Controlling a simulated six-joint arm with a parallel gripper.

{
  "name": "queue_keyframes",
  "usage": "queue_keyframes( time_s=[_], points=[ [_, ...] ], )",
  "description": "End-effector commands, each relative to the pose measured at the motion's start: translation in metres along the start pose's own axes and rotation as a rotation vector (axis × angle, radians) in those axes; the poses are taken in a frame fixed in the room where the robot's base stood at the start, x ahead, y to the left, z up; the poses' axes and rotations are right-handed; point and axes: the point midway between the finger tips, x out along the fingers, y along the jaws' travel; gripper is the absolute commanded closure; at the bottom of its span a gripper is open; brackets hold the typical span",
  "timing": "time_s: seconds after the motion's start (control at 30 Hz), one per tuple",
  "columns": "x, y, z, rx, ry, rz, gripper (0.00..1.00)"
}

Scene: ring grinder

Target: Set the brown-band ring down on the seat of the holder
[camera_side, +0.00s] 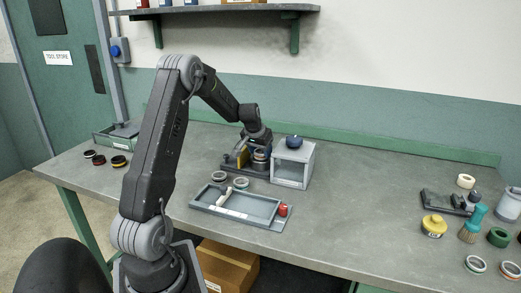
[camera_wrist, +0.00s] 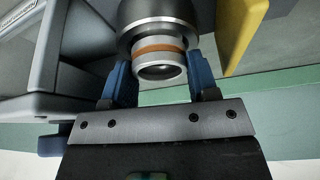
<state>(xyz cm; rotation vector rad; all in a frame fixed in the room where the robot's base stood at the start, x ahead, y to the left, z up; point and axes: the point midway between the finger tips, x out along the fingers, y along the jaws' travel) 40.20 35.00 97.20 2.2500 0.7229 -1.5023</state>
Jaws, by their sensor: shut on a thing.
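The brown-band ring (camera_wrist: 160,50) is pale metal with an orange-brown stripe. It sits between the two blue fingers of my gripper (camera_wrist: 163,80), which is shut on it. Directly beyond the ring in the wrist view is the round dark and steel seat of the holder (camera_wrist: 158,14). The ring lines up closely with the seat, but I cannot tell whether they touch. In the side view my gripper (camera_side: 259,146) is low over the holder (camera_side: 256,172), and the ring is too small there to tell clearly from the seat.
A yellow plate (camera_wrist: 238,35) stands close beside the seat. A grey box with a blue knob (camera_side: 293,163) is right of the holder. The bench between the box and the right-hand tools is clear.

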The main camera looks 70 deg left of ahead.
Motion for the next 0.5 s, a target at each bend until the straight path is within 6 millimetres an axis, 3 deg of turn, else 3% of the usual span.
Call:
queue_keyframes(
  time_s=[0.03, 0.07, 0.1, 0.33, 0.5],
  points=[
    [-0.0003, 0.0000, -0.0003, 0.000, 0.001, 0.000, 0.72],
    [-0.0003, 0.0000, -0.0003, 0.000, 0.001, 0.000, 0.43],
    [-0.0003, 0.0000, -0.0003, 0.000, 0.001, 0.000, 0.39],
    [-0.0004, 0.0000, -0.0003, 0.000, 0.001, 0.000, 0.17],
    [-0.0004, 0.0000, -0.0002, 0.000, 0.000, 0.000, 0.16]
  ],
)
